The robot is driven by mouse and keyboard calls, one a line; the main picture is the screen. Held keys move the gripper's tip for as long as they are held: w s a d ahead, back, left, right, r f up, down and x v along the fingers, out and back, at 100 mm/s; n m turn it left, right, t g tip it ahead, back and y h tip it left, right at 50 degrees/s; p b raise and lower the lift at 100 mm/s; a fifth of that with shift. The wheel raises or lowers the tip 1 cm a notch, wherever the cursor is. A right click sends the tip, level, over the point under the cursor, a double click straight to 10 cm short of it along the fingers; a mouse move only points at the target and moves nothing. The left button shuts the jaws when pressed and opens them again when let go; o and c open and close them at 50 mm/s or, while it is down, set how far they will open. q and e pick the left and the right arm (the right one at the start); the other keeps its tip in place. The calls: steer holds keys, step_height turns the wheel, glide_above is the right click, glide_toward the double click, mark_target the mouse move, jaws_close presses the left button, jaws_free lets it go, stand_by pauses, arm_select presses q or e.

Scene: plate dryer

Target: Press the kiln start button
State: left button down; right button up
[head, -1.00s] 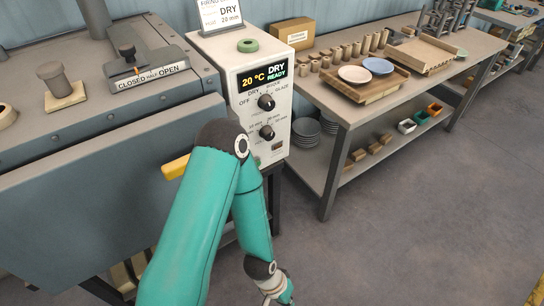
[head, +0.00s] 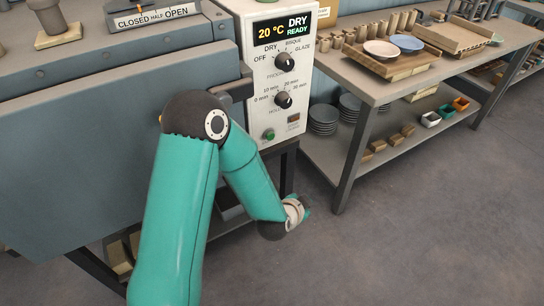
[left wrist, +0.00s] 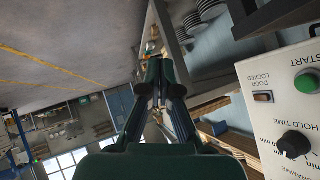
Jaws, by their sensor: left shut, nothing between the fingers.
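The kiln's white control panel (head: 262,85) shows "20 °C DRY READY" on its display. The green start button (head: 269,134) is low on the panel, right of my arm's elbow. In the left wrist view the green button (left wrist: 307,82) is at the right edge, under the word START. My left gripper (head: 301,210) is below and right of the panel in the head view, mostly hidden by its own wrist. In the left wrist view its fingers (left wrist: 158,68) are shut and empty, clear of the panel. My right gripper is not in view.
Two dials sit on the panel, the upper program dial (head: 285,62) and the lower hold time dial (head: 283,99). A door locked indicator (left wrist: 263,97) is beside the button. A workbench (head: 365,89) with pottery stands to the right. The floor (head: 420,220) in front is clear.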

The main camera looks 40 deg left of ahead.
mark_target(270, 136)
arm_select(q)
steer(key=w+a+r+m+t+y+b, duration=0.2)
steer(key=w+a+r+t+y+b, duration=0.2)
steer(key=a+r, duration=0.3)
steer(key=shift+w+a+m+y+b, duration=0.25)
steer(key=shift+a+m+y+b, duration=0.15)
steer(key=shift+a+y+b, duration=0.15)
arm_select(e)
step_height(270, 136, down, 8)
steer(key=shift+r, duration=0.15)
arm_select(q)
steer(key=w+a, duration=0.3)
steer(key=a, duration=0.5)
steer(key=shift+w, duration=0.15)
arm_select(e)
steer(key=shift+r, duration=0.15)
